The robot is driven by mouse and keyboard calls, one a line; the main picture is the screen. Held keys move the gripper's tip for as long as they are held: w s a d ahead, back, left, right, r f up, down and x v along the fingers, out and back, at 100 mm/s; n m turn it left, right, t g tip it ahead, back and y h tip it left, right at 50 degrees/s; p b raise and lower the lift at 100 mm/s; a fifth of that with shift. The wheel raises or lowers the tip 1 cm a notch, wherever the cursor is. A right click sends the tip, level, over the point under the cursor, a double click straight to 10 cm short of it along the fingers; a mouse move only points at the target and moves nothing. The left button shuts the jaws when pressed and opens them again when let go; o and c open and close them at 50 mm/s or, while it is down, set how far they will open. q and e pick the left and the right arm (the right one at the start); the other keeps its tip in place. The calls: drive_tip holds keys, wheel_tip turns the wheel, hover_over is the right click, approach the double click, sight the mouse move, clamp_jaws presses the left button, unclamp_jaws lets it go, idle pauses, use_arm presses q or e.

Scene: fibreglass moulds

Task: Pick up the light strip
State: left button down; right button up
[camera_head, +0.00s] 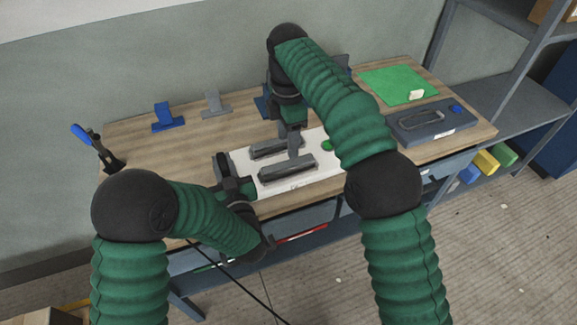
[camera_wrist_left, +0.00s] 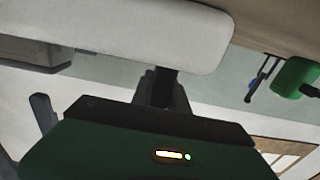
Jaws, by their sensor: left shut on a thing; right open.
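The light strip appears to be the long white plate (camera_head: 326,170) lying near the front edge of the workbench. Two grey bar-shaped pieces (camera_head: 287,168) sit on top of it. My left gripper (camera_head: 231,176) is at the plate's left end, shut on it. In the left wrist view the white plate (camera_wrist_left: 130,35) runs across the top, and the left gripper's fingers (camera_wrist_left: 163,88) meet its edge. My right gripper (camera_head: 293,146) is open above the plate, by the grey pieces; my right arm hides part of the plate's right side.
The wooden bench top (camera_head: 195,150) has free room at left. A blue stand (camera_head: 167,117) and a grey stand (camera_head: 214,104) are at the back. A green sheet (camera_head: 397,84) and dark mould (camera_head: 433,122) lie at right. A blue-handled tool (camera_head: 98,148) stands at the left edge.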

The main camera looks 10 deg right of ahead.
sight(289, 163)
wheel_tip(289, 163, down, 8)
drive_tip(key=shift+w+d+f, duration=0.1)
clamp_jaws()
idle(0.5)
